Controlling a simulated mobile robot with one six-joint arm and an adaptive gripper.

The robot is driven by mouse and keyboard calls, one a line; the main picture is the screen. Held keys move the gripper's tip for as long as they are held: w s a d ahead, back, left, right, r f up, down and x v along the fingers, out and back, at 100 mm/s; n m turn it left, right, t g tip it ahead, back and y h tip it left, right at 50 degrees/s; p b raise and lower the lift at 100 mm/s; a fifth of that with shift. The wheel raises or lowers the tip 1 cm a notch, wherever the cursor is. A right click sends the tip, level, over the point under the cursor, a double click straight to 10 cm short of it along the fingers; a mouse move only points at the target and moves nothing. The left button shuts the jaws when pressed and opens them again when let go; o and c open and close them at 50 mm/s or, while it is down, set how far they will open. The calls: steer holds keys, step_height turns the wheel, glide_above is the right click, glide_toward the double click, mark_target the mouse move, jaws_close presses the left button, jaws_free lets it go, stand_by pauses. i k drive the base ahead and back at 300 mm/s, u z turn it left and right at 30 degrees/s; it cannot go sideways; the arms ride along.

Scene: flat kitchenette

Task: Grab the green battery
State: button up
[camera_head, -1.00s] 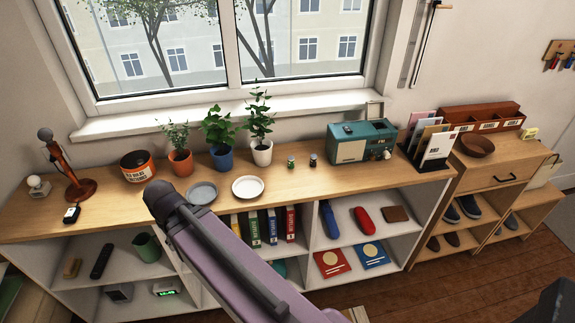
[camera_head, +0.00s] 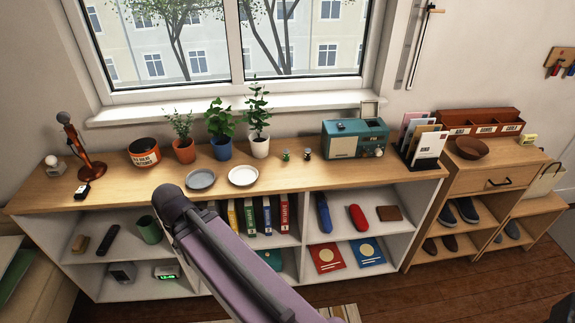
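A small green battery (camera_head: 286,155) stands upright on the wooden shelf top (camera_head: 325,178), between the white-potted plant and the teal radio. A similar dark battery (camera_head: 307,154) stands just to its right, with a small gap between them. My purple and dark grey arm reaches up from the bottom of the view and ends in front of the shelf, left of and below the green battery. My gripper's fingers cannot be made out, and nothing is seen held.
Two plates, one grey (camera_head: 201,179) and one white (camera_head: 243,176), lie left of the batteries. Potted plants (camera_head: 220,134) stand behind the plates. The teal radio (camera_head: 355,139) stands to the right. The shelf top in front of the batteries is clear.

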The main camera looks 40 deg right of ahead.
mark_target(286, 152)
steer(key=u, duration=0.1)
steer(key=k, duration=1.15)
steer(key=z, duration=1.7)
steer(key=i, duration=1)
steer(key=z, duration=0.1)
